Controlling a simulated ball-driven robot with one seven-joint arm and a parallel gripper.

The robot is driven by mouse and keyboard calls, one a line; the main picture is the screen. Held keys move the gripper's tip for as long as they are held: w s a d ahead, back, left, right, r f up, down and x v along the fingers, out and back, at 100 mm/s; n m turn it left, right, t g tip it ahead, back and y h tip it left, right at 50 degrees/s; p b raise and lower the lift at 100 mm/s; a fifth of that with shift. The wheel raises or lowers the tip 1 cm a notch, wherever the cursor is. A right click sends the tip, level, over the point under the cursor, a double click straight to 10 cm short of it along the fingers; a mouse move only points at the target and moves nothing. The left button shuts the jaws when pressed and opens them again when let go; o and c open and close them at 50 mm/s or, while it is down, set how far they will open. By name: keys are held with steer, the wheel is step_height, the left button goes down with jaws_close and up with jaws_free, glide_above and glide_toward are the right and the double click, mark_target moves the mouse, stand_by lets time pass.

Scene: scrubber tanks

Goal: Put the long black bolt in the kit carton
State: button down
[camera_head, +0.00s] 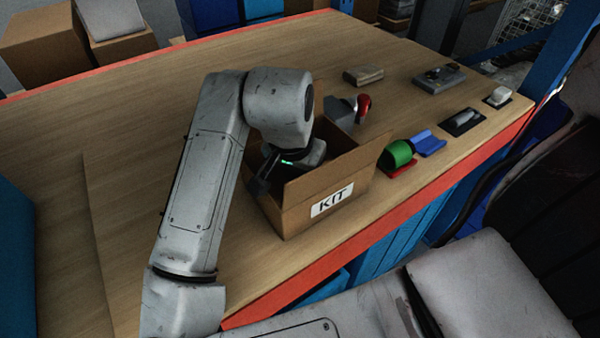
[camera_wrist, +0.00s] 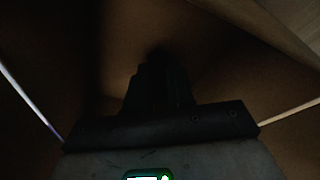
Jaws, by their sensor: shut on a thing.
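The kit carton (camera_head: 290,217) is an open brown box labelled KIT, near the table's front edge. My gripper (camera_head: 264,176) reaches down into its open top in the head view; the fingertips are hidden by the carton walls. In the wrist view my gripper (camera_wrist: 155,62) is dark and surrounded by brown carton walls (camera_wrist: 225,70). The jaws are shut on a dark thing that fits the long black bolt, but its outline is lost in shadow. I cannot tell whether it touches the carton floor.
Right of the carton are a green roll (camera_head: 398,153), a blue piece (camera_head: 430,144) and a red-ended item (camera_head: 363,104). Farther back are a brown block (camera_head: 363,75) and a grey fixture (camera_head: 439,78). The table's left side (camera_head: 130,130) is clear.

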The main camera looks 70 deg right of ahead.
steer(key=shift+f, duration=0.1)
steer(key=shift+f, duration=0.15)
steer(key=c, duration=1)
jaws_free()
steer(key=v, duration=1.2)
steer(key=shift+r+p, duration=0.3)
steer(key=shift+p, duration=0.1)
